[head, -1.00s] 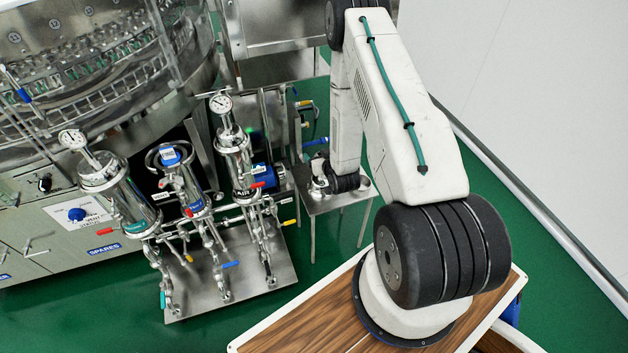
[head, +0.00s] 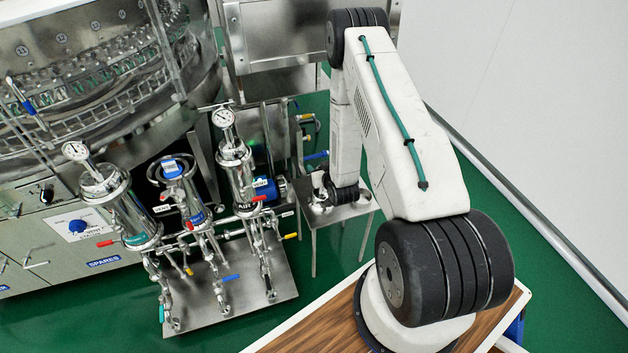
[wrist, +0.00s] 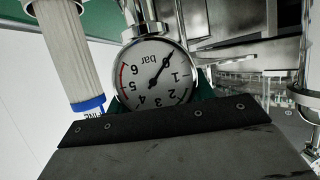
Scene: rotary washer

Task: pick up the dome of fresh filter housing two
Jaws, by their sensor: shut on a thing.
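My gripper (wrist: 160,94) is shut on the round pressure gauge (wrist: 152,72), with teal finger pads partly showing on both sides of it. The gauge has a white face marked in bar and appears upside down in the wrist view. A chrome stem (wrist: 148,20) runs from it toward the top edge. The dome body below this stem is not clear in either view. In the head view, my gripper (head: 337,190) is low over the small steel side table, beside shiny metal parts; its fingers are too small to make out.
The small steel side table (head: 345,212) stands right of the filter skid. A white pleated cartridge (wrist: 65,50) with a blue end is left of the gauge. Green floor (head: 515,215) lies open at right.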

